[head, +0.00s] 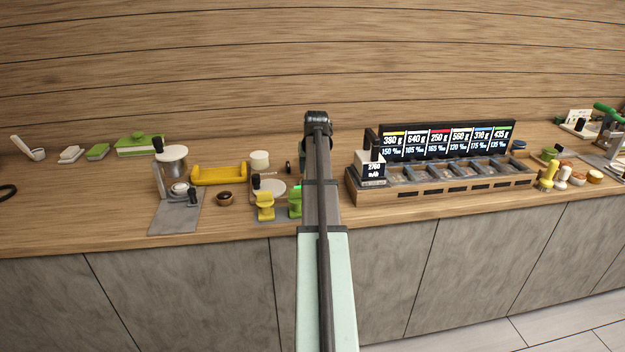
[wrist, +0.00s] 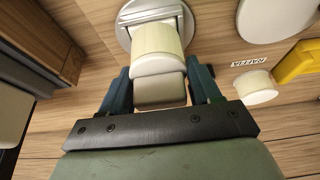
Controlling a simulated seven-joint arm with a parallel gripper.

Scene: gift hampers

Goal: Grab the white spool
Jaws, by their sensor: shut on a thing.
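In the wrist view a cream-white spool (wrist: 158,45) lies between the two dark teal fingers of my gripper (wrist: 161,80). The gripper is shut on it, and a greyish-beige end of it shows close to the fingers. Just beyond it is a round silver base with a bar (wrist: 127,13); I cannot tell whether the spool touches it. In the head view my arm hides the gripper and the held spool.
A second small white cylinder (wrist: 255,87) stands near a yellow holder (wrist: 298,62) in the wrist view. In the head view, the yellow holder (head: 219,175) and a white cylinder (head: 259,159) stand left of my arm.

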